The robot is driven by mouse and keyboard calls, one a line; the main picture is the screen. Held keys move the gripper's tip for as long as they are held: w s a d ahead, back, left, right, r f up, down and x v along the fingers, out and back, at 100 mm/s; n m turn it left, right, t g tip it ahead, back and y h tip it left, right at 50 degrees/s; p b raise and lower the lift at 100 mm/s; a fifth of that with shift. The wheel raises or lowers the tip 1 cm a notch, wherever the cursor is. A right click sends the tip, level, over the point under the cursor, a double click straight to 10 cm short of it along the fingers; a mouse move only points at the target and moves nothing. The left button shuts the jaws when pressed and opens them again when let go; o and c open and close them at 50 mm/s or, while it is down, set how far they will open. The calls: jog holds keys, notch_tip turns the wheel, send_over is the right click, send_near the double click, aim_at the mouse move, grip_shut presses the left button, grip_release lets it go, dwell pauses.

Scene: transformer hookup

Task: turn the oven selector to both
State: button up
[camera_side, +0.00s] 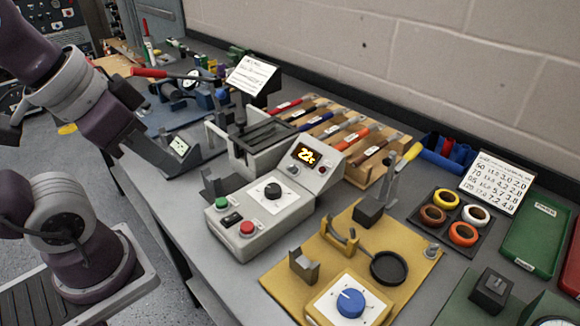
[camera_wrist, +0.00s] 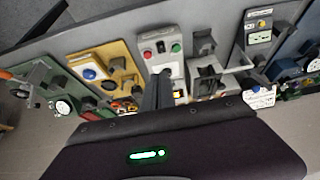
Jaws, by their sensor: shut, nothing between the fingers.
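A grey control box (camera_side: 245,222) carries a black selector knob (camera_side: 272,190) on a white plate. The knob's markings are too small to read. In the side view my gripper is hard to make out, left of the box and apart from the knob.
A yellow board (camera_side: 285,277) with a blue dial (camera_side: 351,302) lies to the right of the box. A grey slotted fixture (camera_side: 258,138) stands behind left. A rack of coloured bars (camera_side: 349,134) is behind. The bench front beside the box is clear.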

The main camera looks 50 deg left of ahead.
jog(key=o, duration=0.4)
jog(key=shift+w+d, duration=0.15)
jog(key=shift+w, duration=0.1)
jog(key=shift+c, duration=0.2)
jog(key=o, duration=0.4)
jog(key=w+h, duration=0.1)
jog(key=w, duration=0.1)
jog(key=w+d+n+g+h, duration=0.1)
jog(key=w, duration=0.1)
jog(key=w+d+n, duration=0.1)
jog(key=w, duration=0.2)
jog(key=shift+f+g+h, duration=0.1)
jog(key=shift+g+h, duration=0.2)
jog(key=shift+h, duration=0.1)
jog(key=n+h, duration=0.1)
jog(key=n, duration=0.6)
send_near(289, 166)
jog(key=f, duration=0.1)
jog(key=x, duration=0.7)
jog(key=shift+w+d+f, duration=0.1)
jog(key=shift+w+d, duration=0.15)
jog(key=shift+w, duration=0.05)
jog(key=shift+w+f, duration=0.1)
jog(key=shift+f, duration=0.1)
grip_shut()
